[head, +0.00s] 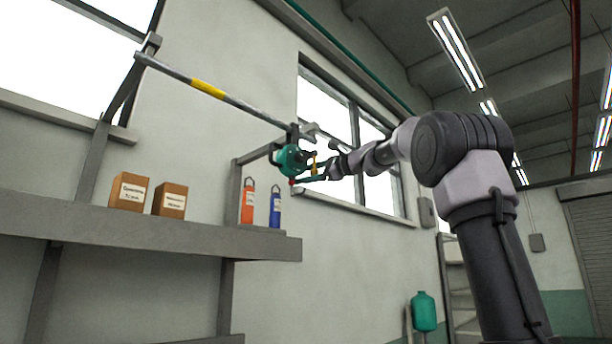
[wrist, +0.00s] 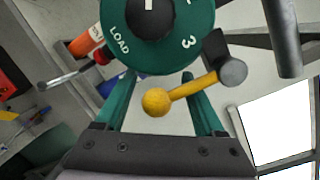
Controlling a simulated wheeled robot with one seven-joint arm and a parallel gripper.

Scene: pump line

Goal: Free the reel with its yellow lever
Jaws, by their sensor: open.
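The green reel (head: 290,160) hangs from the end of a long grey bar on the wall side. In the wrist view the reel (wrist: 185,52) shows a round face with the word LOAD, the number 3 and a black hub with a white mark. Its yellow lever (wrist: 195,88) runs from a grey pivot at the right to a yellow ball at the left. My gripper (wrist: 158,90) is open, its two green fingers on either side of the ball, apart from it as far as I can see. In the head view my gripper (head: 313,179) is just right of the reel, by the yellow lever (head: 314,166).
The grey bar (head: 245,106) with a yellow band runs up left from the reel. Below it is a shelf (head: 150,238) with two brown boxes (head: 148,197), an orange cylinder (head: 248,203) and a blue one (head: 275,208).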

